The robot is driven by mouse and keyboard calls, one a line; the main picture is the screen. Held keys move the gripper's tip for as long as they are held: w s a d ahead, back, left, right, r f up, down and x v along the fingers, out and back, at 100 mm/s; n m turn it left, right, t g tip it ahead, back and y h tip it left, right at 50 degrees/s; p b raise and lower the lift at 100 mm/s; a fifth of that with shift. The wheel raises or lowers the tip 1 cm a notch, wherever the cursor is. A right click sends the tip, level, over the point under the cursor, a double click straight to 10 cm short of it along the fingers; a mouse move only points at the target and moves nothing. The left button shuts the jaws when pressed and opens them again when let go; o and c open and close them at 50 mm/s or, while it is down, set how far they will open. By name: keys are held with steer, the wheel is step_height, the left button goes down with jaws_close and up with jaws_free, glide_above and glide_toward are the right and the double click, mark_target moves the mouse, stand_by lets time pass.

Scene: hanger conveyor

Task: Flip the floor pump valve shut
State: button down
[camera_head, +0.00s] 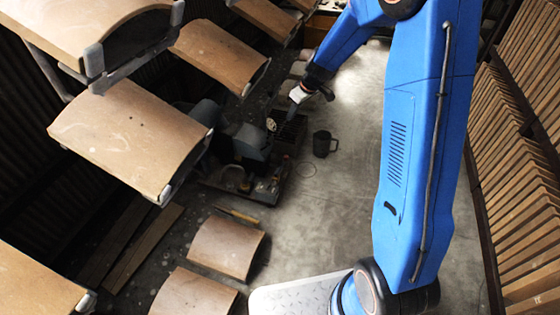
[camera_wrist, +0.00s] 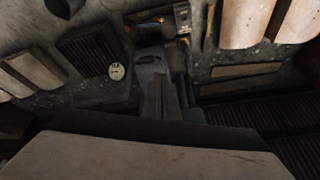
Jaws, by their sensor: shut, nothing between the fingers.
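The floor pump (camera_head: 250,142) is a dark grey machine on a low base, left of centre in the head view. It also shows in the wrist view as a grey body (camera_wrist: 152,75). A round pale dial (camera_head: 271,124) faces up beside it, and the same dial shows in the wrist view (camera_wrist: 117,71). Small yellow and red fittings (camera_head: 266,187) sit at its near end. I cannot tell which is the valve or how it stands. My gripper (camera_head: 291,114) is shut and empty, above the far side of the pump, close to the dial; contact cannot be judged.
Curved tan panels (camera_head: 130,135) hang at the left above the floor; one (camera_wrist: 150,158) fills the bottom of the wrist view. More panels (camera_head: 227,247) lie near the pump. A dark mug (camera_head: 322,144) stands right of it. Slatted wood (camera_head: 520,150) lines the right. Middle floor is clear.

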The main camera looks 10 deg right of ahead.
steer(key=n, duration=0.1)
glide_above(279, 170)
steer(key=d, duration=0.4)
step_height(279, 170, down, 14)
steer(key=shift+n+g, duration=0.3)
steer(key=shift+n, duration=0.5)
steer(key=shift+d+f+x, duration=0.3)
steer(key=shift+d+x, duration=0.55)
steer(key=shift+x, duration=3.55)
steer(key=shift+d+f+x, duration=0.25)
steer(key=shift+d+x, duration=0.65)
steer(key=shift+x, duration=3.5)
steer(key=shift+d+f+x, duration=0.3)
steer(key=shift+d+x, duration=0.55)
steer(key=shift+x, duration=3.55)
